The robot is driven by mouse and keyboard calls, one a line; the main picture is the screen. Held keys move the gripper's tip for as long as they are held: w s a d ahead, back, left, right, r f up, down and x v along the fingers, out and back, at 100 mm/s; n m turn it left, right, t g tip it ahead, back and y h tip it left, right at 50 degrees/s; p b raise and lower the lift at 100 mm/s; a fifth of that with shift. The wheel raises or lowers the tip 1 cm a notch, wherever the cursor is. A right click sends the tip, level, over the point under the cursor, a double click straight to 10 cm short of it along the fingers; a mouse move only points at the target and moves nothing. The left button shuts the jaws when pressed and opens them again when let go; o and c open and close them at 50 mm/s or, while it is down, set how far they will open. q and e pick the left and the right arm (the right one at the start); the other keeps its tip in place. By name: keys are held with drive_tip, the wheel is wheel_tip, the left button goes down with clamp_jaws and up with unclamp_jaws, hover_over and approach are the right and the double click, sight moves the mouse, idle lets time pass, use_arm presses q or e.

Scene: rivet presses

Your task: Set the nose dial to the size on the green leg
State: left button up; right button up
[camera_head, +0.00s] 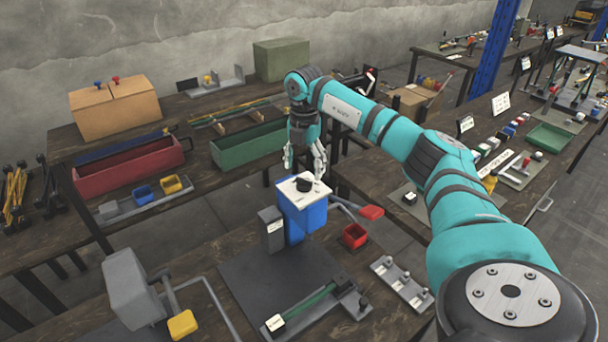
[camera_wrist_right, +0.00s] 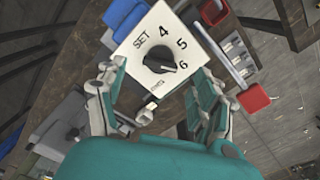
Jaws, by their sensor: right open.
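The nose dial is a black knob (camera_head: 306,186) on a white plate (camera_head: 289,190) atop a blue press (camera_head: 304,217). In the right wrist view the plate (camera_wrist_right: 137,47) reads SET, 4, 5, 6, and the knob (camera_wrist_right: 158,58) has its bar slanting toward the 6. My right gripper (camera_head: 305,168) is above the dial, open, pointing down. In the wrist view its fingers (camera_wrist_right: 158,88) are spread either side of the plate, holding nothing. A green leg (camera_head: 310,304) lies in a grey holder in front of the press; its white tag (camera_head: 275,322) is too small to read. My left gripper is out of view.
A red lever (camera_head: 371,212) and a red bin (camera_head: 354,236) are right of the press. A grey press with a yellow pad (camera_head: 182,324) stands at the left. A grey rack (camera_head: 402,284) lies right of the mat (camera_head: 250,272). Red and green trays are on the back bench.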

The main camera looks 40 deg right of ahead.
sight(304, 179)
wheel_tip(304, 179, up, 8)
idle(0.8)
